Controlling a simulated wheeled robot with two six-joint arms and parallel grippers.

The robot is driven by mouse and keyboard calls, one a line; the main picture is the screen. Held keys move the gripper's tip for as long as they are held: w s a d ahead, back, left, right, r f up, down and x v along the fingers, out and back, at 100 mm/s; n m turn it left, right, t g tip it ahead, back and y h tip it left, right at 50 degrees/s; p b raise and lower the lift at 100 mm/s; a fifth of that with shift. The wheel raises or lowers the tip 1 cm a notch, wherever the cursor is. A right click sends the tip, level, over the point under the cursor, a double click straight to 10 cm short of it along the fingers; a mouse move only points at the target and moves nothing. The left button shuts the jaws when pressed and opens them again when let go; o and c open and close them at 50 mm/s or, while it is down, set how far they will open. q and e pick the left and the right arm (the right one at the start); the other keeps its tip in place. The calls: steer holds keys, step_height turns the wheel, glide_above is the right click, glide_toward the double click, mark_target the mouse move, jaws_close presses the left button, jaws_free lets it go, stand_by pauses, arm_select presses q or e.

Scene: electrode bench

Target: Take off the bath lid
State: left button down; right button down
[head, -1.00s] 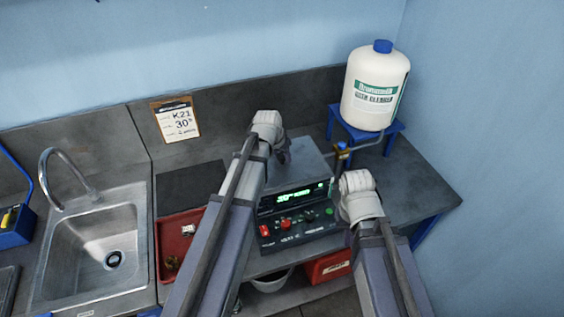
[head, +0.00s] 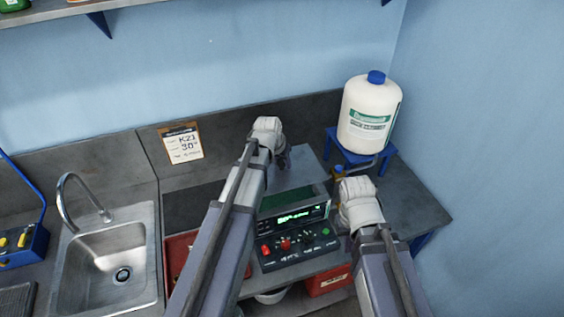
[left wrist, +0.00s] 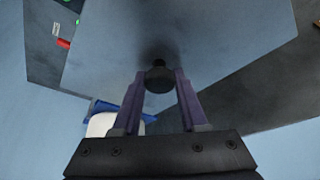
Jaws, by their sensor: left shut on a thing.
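My left gripper (left wrist: 160,80) is shut on this knob. I cannot tell whether the lid is raised. My right gripper (head: 350,190) is beside the bath's right side, its fingers hidden.
A white cleaner bottle (head: 369,115) stands on a blue stand (head: 345,152) at the back right. A sink (head: 105,265) is at the left. A clipboard card (head: 182,144) leans on the backsplash. Red trays lie below and left of the bath. The right bench end (head: 415,205) is clear.

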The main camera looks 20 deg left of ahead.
mark_target(282, 162)
arm_select(q)
steer(key=shift+r, duration=0.35)
steer(key=shift+r+p, duration=1.75)
steer(key=shift+p, duration=0.05)
steer(key=shift+f, duration=0.1)
